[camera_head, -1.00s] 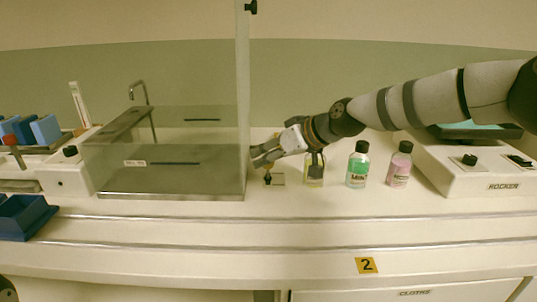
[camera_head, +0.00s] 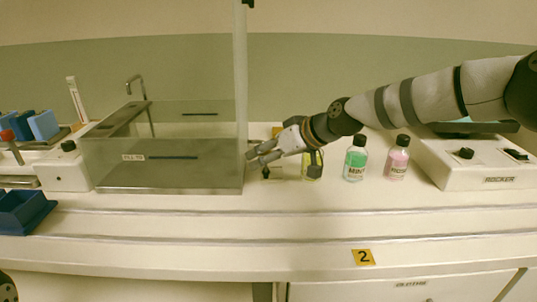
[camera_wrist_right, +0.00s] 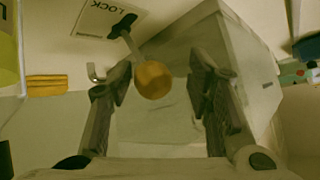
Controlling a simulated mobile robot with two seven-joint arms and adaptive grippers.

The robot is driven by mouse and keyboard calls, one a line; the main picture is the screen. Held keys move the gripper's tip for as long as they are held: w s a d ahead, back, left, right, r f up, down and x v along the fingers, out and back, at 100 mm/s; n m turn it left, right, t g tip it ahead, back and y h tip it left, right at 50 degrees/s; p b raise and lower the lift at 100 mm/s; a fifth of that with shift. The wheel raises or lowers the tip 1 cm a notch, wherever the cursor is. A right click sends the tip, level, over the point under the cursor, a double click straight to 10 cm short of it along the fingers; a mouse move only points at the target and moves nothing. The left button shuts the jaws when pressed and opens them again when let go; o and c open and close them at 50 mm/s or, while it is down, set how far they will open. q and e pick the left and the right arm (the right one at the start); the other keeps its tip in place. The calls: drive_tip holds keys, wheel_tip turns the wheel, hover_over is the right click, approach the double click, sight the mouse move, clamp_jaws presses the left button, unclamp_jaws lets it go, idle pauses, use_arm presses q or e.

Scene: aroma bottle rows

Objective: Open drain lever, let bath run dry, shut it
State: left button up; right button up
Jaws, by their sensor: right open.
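I cannot make out the liquid level. The drain lever (camera_wrist_right: 153,80), a thin metal stem with a round orange knob, shows in the right wrist view beside a plate marked "LOCK" (camera_wrist_right: 108,15). In the head view the lever (camera_head: 265,173) is small and partly hidden beneath my right gripper (camera_head: 254,156). In the wrist view the open right gripper (camera_wrist_right: 160,88) has its fingers on either side of the knob, with gaps visible.
A yellow bottle (camera_head: 313,168) stands close under my right wrist. A tap (camera_head: 137,83) rises behind the bath. Blue trays (camera_head: 22,212) lie at left. The front counter is clear.

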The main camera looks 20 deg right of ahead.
drive_tip(key=v, duration=1.2)
drive_tip(key=shift+f, duration=0.15)
